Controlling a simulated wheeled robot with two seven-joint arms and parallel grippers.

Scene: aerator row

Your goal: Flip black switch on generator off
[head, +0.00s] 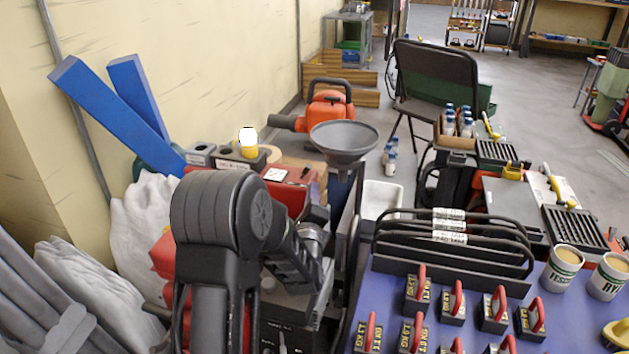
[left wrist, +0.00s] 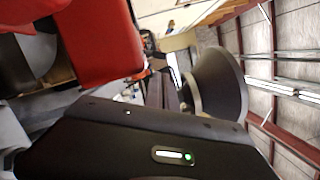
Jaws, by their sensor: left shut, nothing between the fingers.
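A red machine body (head: 292,190) with a small white gauge (head: 275,174) stands behind my left arm; it looks like the generator, but my arm hides much of it. I cannot make out its black switch clearly. My left gripper (head: 296,262) is at the end of the bent left arm, in front of and below the red body; it is shut and empty, and its fingertips are hard to pick out. The left wrist view is turned sideways and shows a red casing (left wrist: 105,40) close by at upper left. My right gripper is not in view.
A grey funnel (head: 343,140) stands just behind and right of the gripper, and also shows in the left wrist view (left wrist: 220,85). Red-handled weights (head: 418,290) and black racks crowd the bench at right. White sacks (head: 145,220) and blue beams (head: 110,105) are at left.

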